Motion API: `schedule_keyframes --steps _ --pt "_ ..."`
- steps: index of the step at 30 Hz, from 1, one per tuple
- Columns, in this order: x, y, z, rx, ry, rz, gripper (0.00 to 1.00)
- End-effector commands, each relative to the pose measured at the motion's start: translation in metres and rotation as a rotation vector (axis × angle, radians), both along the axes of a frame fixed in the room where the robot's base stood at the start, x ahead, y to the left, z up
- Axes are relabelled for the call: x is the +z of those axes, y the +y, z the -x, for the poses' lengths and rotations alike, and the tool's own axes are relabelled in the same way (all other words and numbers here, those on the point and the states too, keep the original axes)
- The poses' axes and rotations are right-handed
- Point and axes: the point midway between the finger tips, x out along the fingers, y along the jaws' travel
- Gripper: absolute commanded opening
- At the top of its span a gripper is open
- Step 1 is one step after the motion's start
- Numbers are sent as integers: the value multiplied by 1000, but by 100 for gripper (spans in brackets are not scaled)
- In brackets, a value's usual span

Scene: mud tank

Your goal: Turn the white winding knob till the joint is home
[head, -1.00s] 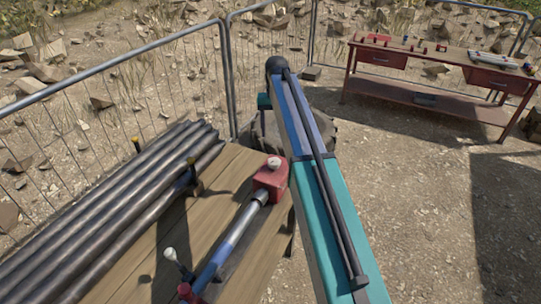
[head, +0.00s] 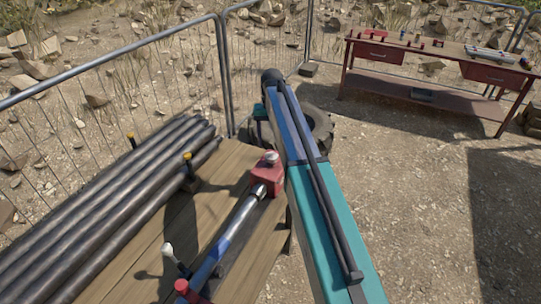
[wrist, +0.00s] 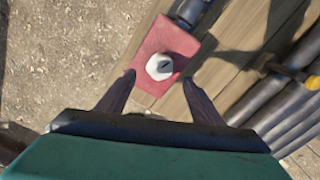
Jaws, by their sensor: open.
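The white winding knob (wrist: 160,66) sits on top of a red block (wrist: 172,42) and bears a dark mark. In the head view, the knob (head: 270,157) and red block (head: 267,178) are at the end of a rod (head: 240,215) with a silver and a blue part, lying along the wooden bench. My gripper (wrist: 159,77) is open, its two dark fingers reaching toward the block with the knob seen between and just beyond their tips. I cannot tell the height gap. In the head view my arm hides the gripper.
Several dark pipes (head: 95,205) lie on the left of the bench (head: 150,262), beside yellow-topped pegs (head: 187,157). A white-ended lever (head: 168,250) stands near the rod. A mesh fence (head: 120,75) runs behind. A red workbench (head: 435,57) stands at the back right, with bare ground before it.

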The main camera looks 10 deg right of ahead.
Motion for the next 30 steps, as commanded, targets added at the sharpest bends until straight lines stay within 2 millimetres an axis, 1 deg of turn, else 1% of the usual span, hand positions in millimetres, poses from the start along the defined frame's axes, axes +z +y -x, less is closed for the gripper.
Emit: schedule_keyframes --steps 1,9,12,18,28,30 --pt "-12 0 0 0 1 0 60" --pt "-48 1 0 1 0 0 60" --pt "-57 1 0 1 0 0 60" --pt "-67 1 0 2 -1 0 60" --pt "-68 2 0 2 -1 0 60" --pt "-68 2 0 2 -1 0 49"
